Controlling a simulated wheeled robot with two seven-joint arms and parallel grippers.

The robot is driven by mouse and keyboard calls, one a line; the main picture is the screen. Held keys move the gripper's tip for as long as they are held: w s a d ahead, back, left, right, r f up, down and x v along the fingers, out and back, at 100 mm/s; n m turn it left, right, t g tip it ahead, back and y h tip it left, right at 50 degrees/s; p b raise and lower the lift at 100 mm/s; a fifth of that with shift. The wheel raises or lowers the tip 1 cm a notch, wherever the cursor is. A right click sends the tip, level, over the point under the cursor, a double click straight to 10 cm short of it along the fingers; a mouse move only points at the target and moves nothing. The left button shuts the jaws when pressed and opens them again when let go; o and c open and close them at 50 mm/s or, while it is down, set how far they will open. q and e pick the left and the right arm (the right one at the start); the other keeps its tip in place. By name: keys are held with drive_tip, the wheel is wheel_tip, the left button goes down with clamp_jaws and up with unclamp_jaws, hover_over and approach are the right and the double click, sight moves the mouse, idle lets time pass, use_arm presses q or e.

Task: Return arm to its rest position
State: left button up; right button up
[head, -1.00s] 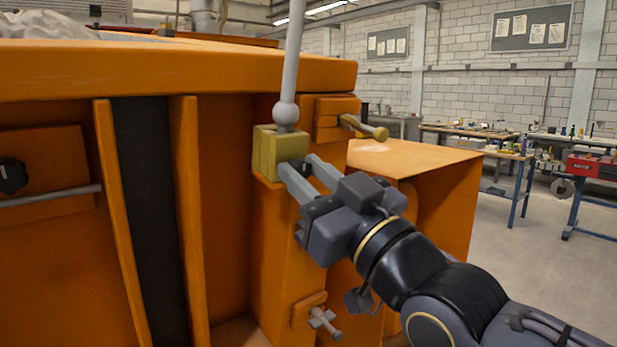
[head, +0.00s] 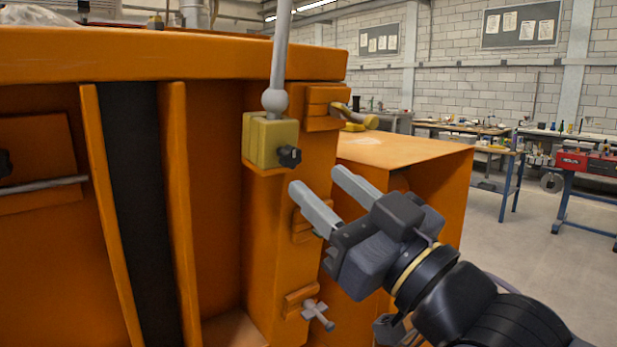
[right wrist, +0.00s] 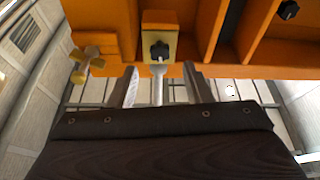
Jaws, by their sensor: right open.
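My right gripper (head: 325,192) is open and empty in the head view, in front of the orange sandbed frame (head: 280,230). Its two grey fingers point up and left, a short way below and right of a yellow block (head: 262,142) with a black knob (head: 289,156). The fingers are apart from the knob. In the right wrist view the fingers (right wrist: 157,88) are spread, with the black knob (right wrist: 159,50) and yellow block (right wrist: 158,22) beyond them. My left gripper does not show.
A grey rod (head: 281,50) rises from the yellow block. A yellow-tipped handle (head: 358,116) and a lower T-handle (head: 318,314) stick out of the frame near my right gripper. An orange box-like ledge (head: 405,152) stands behind it. Open floor (head: 510,270) and workbenches lie to the right.

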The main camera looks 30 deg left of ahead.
drive_tip(key=shift+v, duration=0.95)
drive_tip(key=w+d+f+m+t+h+p, duration=0.3)
drive_tip(key=w+d+f+m+t+h, duration=0.15)
drive_tip(key=w+d+f+h, duration=0.45)
drive_tip(key=s+d+f+m+h+p, duration=0.1)
drive_tip(key=d+f+m+h, duration=0.25)
drive_tip(key=d, duration=0.55)
drive_tip(key=s+d+f+m+h+p, duration=0.1)
drive_tip(key=d+f+m+h+p, duration=0.15)
drive_tip(key=d+f, duration=0.4)
drive_tip(key=s+d+f+m+g+h+p, duration=0.1)
drive_tip(key=s+d+f+m+g, duration=0.2)
drive_tip(key=s+d+f, duration=0.2)
drive_tip(key=s+d+f+m+g+h+p, duration=0.1)
drive_tip(key=s+d+f+m+g, duration=0.2)
drive_tip(key=s, duration=0.8)
drive_tip(key=d+f+g, duration=0.1)
drive_tip(key=d+f, duration=0.1)
drive_tip(key=d, duration=0.1)
drive_tip(key=shift+f+p, duration=0.2)
drive_tip(key=shift+p, duration=0.15)
drive_tip(key=shift+d, duration=0.15)
